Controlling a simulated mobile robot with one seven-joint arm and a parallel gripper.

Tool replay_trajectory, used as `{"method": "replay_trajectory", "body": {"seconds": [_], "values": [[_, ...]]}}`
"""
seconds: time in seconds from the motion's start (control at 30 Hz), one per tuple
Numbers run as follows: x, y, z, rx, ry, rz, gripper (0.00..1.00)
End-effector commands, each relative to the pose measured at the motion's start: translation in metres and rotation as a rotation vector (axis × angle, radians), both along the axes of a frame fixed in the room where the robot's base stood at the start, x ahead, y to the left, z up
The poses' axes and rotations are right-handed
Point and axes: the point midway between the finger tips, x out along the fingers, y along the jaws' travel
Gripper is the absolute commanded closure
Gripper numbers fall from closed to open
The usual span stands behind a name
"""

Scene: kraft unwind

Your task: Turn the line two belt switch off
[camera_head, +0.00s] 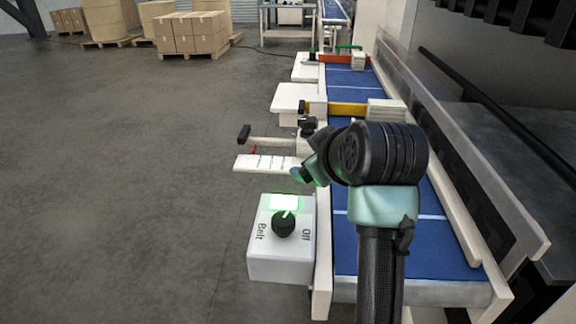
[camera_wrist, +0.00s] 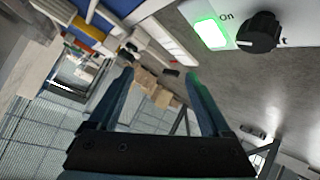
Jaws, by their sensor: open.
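A white switch box (camera_head: 282,262) stands at the near left side of the blue conveyor. It carries a black rotary knob (camera_head: 283,224), a lit green lamp (camera_head: 285,202) and the words "Belt" and "Off". No line number is readable on it. In the wrist view the knob (camera_wrist: 258,33) and the green lamp (camera_wrist: 212,34) sit at the upper right, with "On" printed between them. The knob's white mark points toward the lamp side. My gripper (camera_head: 303,175) is open and empty, beyond the box and apart from the knob. Its fingers (camera_wrist: 159,75) show in the wrist view.
The blue conveyor (camera_head: 435,250) runs away on the right, crossed by a yellow bar (camera_head: 350,108) and a red bar (camera_head: 343,59). A white slotted plate (camera_head: 266,163) and a black handle (camera_head: 244,134) stick out left. Grey floor (camera_head: 130,200) is clear; boxes on pallets (camera_head: 195,35) stand far back.

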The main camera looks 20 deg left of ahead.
Motion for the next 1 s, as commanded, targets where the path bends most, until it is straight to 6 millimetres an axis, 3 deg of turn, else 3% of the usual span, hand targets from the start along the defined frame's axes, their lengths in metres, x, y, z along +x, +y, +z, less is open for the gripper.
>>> {"method": "replay_trajectory", "body": {"seconds": [0.03,0.4,0.6,0.77,1.0], "values": [[-0.002,0.000,0.019,-0.040,0.055,0.038,0.18],[-0.048,-0.013,0.040,-0.273,0.425,0.358,0.18],[-0.067,-0.022,0.048,-0.321,0.537,0.469,0.18],[-0.072,-0.023,0.043,-0.330,0.560,0.497,0.18],[-0.072,-0.008,0.007,-0.327,0.561,0.498,0.18]]}}
